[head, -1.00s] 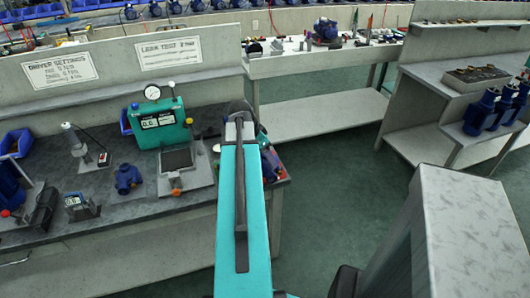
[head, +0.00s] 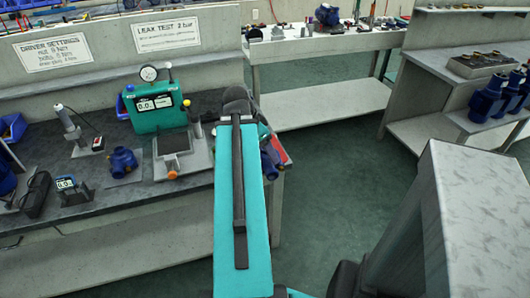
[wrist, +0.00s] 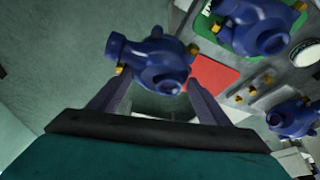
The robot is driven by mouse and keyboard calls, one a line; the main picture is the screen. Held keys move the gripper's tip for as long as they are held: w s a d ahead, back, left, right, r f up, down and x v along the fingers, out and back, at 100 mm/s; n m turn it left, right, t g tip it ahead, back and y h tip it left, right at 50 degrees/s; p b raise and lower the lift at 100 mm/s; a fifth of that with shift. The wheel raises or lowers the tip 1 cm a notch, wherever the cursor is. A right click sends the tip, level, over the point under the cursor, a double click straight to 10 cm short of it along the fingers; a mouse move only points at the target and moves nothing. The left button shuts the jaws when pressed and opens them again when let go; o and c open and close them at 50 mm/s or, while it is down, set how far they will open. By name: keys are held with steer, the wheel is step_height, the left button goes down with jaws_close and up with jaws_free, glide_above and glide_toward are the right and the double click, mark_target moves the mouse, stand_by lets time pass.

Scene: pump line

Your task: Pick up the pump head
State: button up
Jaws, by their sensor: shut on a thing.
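The blue pump head (wrist: 155,62) with small brass fittings is between the two fingers of my gripper (wrist: 157,98) in the wrist view. My gripper is shut on it. It is held out with green floor behind its left side and the grey bench behind its right. In the head view my teal arm covers the gripper. Blue parts (head: 270,158) show just right of the arm; I cannot tell whether they are the held pump head or pumps on the bench.
A blue pump (wrist: 258,25) sits on a green patch in the wrist view, and another (wrist: 292,118) lies lower right. A red sheet (wrist: 212,73) is close by. The head view shows the teal leak tester (head: 155,105) on the bench. Open floor (head: 330,180) lies right of the arm.

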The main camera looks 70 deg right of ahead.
steer(key=shift+a+f+b, duration=0.1)
steer(key=shift+f+b, duration=0.05)
steer(key=shift+b, duration=1)
steer(key=b, duration=0.2)
steer(key=a+b, duration=0.1)
steer(key=b, duration=0.1)
steer(key=shift+s+b, duration=0.2)
steer(key=shift+b, duration=0.1)
steer(key=shift+a+b, duration=0.1)
steer(key=shift+b, duration=0.65)
steer(key=shift+s+a+b, duration=0.2)
steer(key=shift+a+b, duration=0.1)
steer(key=shift+b, duration=0.7)
steer(key=shift+s+a+r+b, duration=0.1)
steer(key=shift+a+r+b, duration=0.2)
steer(key=shift+b, duration=0.25)
steer(key=shift+s, duration=0.1)
